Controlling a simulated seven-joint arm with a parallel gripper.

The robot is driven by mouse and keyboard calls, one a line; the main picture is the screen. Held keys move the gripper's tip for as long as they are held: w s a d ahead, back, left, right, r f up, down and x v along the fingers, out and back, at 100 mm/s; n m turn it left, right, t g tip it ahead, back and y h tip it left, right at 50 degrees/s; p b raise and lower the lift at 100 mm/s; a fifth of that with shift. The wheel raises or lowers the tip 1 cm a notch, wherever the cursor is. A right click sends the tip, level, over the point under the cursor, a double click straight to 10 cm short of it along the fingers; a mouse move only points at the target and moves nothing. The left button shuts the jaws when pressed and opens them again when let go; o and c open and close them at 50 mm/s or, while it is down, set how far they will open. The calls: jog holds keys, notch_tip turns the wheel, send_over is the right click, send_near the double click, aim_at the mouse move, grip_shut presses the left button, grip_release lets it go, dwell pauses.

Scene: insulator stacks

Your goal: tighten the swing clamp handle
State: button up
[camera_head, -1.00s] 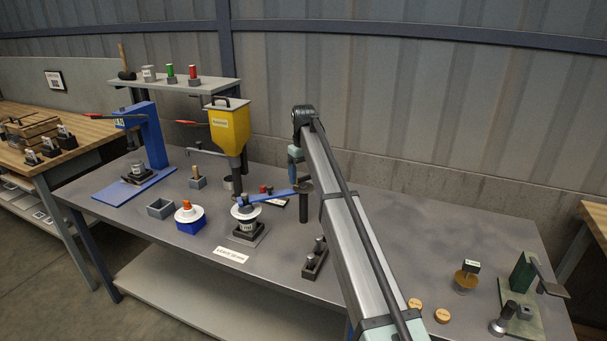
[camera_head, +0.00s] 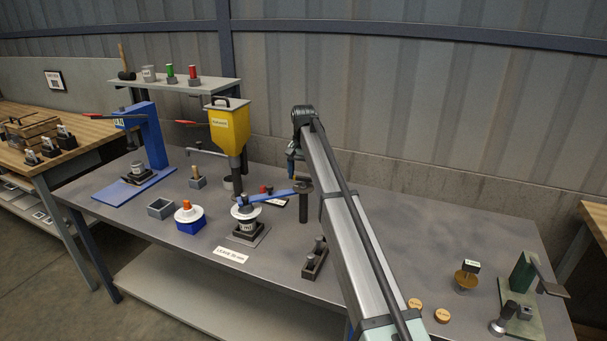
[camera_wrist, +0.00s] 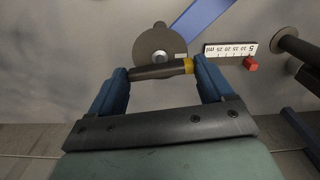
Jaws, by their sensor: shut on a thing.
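The swing clamp's blue arm (camera_head: 270,196) reaches from a dark post (camera_head: 303,208) over a white insulator stack (camera_head: 247,212) on a black base. In the wrist view the blue arm (camera_wrist: 200,17) runs up and right from behind a round dark disc (camera_wrist: 155,46) with a pale mark. The clamp handle (camera_wrist: 160,71), a dark rod with a yellow end, lies across between my fingers. My gripper (camera_wrist: 161,76) is shut on it, a finger at each end. In the head view my gripper (camera_head: 294,166) is above the post, partly hidden by my arm.
A ruler-like scale (camera_wrist: 230,49) with a red marker (camera_wrist: 251,64) is right of the handle. A yellow hopper (camera_head: 228,125) stands behind the clamp. A dark two-post block (camera_head: 315,262) sits in front. The table between my arm and the wooden discs (camera_head: 428,310) is mostly clear.

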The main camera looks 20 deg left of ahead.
aim_at(303, 177)
jog(key=shift+m, duration=0.6)
jog(key=o, duration=0.9)
jog(key=shift+o, duration=0.2)
jog(key=shift+r, duration=0.15)
notch_tip(303, 177, up, 14)
jog(key=shift+f, duration=0.2)
